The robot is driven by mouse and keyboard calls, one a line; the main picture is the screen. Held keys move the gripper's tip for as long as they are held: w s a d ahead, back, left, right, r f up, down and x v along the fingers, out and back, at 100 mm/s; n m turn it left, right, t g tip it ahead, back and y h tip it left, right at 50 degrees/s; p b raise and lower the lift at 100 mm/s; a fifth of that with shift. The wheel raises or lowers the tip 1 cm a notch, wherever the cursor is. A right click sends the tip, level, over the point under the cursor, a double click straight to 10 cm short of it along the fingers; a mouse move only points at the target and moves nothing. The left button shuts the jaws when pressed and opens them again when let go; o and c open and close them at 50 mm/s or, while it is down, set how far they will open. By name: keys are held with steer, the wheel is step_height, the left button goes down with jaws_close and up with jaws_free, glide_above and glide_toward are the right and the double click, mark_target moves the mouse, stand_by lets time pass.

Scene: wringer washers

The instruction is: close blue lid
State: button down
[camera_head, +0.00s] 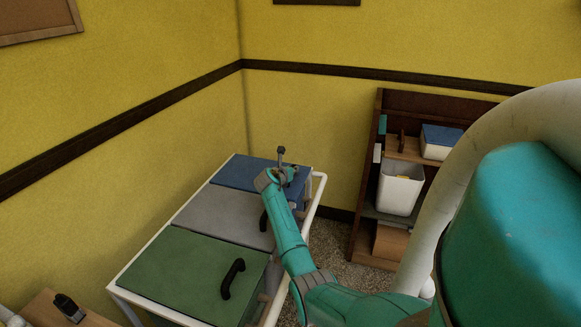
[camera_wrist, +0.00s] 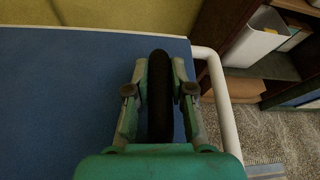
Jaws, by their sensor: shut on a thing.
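The blue lid (camera_head: 240,172) is at the far end of a white-framed unit in the head view, and it looks flat and level with the lids beside it. It fills the left of the wrist view (camera_wrist: 60,95). Its black handle (camera_wrist: 160,85) stands between the two fingers of my gripper (camera_wrist: 160,92) in the wrist view. My gripper is shut on this handle. In the head view my wrist (camera_head: 278,178) covers the handle and part of the lid's right side.
A grey lid (camera_head: 215,215) and a green lid (camera_head: 190,270) with a black handle (camera_head: 232,278) lie flat nearer. A white rail (camera_head: 313,205) runs along the unit's right side. A brown shelf (camera_head: 365,190) with a white bin (camera_head: 400,190) stands at right.

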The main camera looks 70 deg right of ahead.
steer(key=shift+a+f, duration=0.1)
steer(key=shift+f, duration=0.25)
steer(key=c, duration=1)
jaws_free()
steer(key=shift+f, duration=0.15)
steer(key=shift+r, duration=0.25)
steer(key=v, duration=1.2)
steer(key=shift+w, duration=0.1)
